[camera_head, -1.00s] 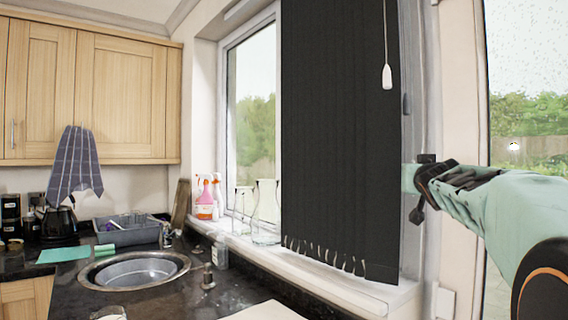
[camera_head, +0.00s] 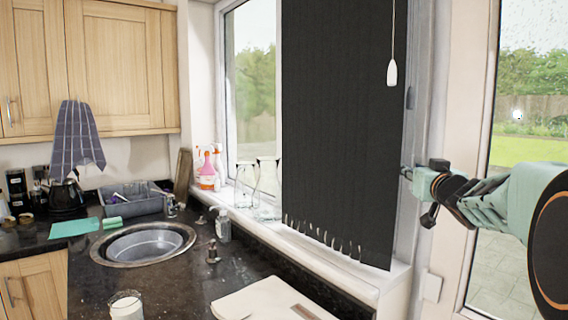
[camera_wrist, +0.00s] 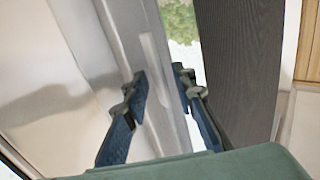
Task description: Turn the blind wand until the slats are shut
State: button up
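The dark blind (camera_head: 338,130) hangs over the right part of the window. In the wrist view its lower part is a dark panel (camera_wrist: 240,65) at upper right. A thin cord with a white end piece (camera_head: 392,73) hangs in front of its right side; I cannot tell if this is the wand. My gripper (camera_head: 405,172) is beside the blind's right edge, below and right of the white piece. In the wrist view its fingers (camera_wrist: 160,82) are apart with a gap between them. A pale upright strip (camera_wrist: 153,58) shows beyond the gap; I cannot tell what it is.
A sill (camera_head: 310,258) with glass bottles (camera_head: 267,190) and spray bottles (camera_head: 208,170) runs under the window. The counter holds a round sink (camera_head: 143,244), a glass (camera_head: 126,306) and a board (camera_head: 270,303). A glazed door (camera_head: 510,130) is behind my arm.

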jog(key=shift+d+r+n+y+p, duration=0.15)
jog(key=shift+r+n+y+p, duration=0.2)
jog(key=shift+p, duration=0.6)
